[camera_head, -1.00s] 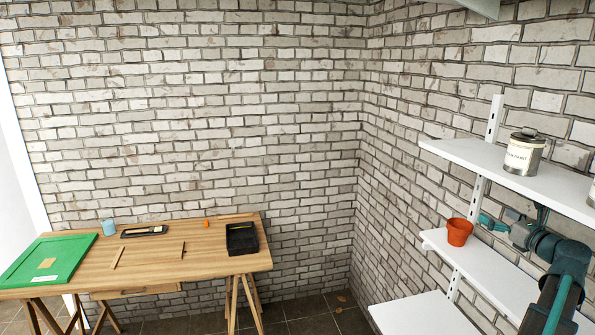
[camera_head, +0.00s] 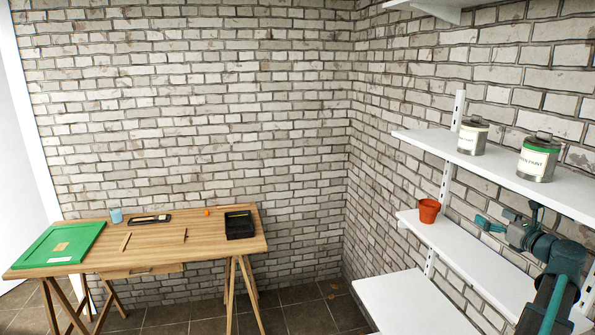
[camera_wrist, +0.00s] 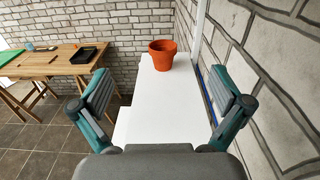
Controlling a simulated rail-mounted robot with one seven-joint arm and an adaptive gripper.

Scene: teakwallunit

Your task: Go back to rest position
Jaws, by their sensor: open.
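My gripper (camera_wrist: 162,108) is open and empty in the wrist view, its two fingers spread wide over the white middle shelf (camera_wrist: 165,95). In the head view my gripper (camera_head: 497,226) is at the right, between the middle and upper shelves, with my arm behind it. An orange-red pot (camera_head: 429,210) stands upright near the far end of the middle shelf. The pot also shows in the wrist view (camera_wrist: 162,56), ahead of my fingers and apart from them.
Two paint cans (camera_head: 473,136) (camera_head: 537,158) stand on the upper shelf (camera_head: 440,143). A lower shelf (camera_head: 410,302) is bare. A wooden table (camera_head: 150,240) at the left holds a green panel (camera_head: 58,243) and a black tray (camera_head: 240,225). The floor between is clear.

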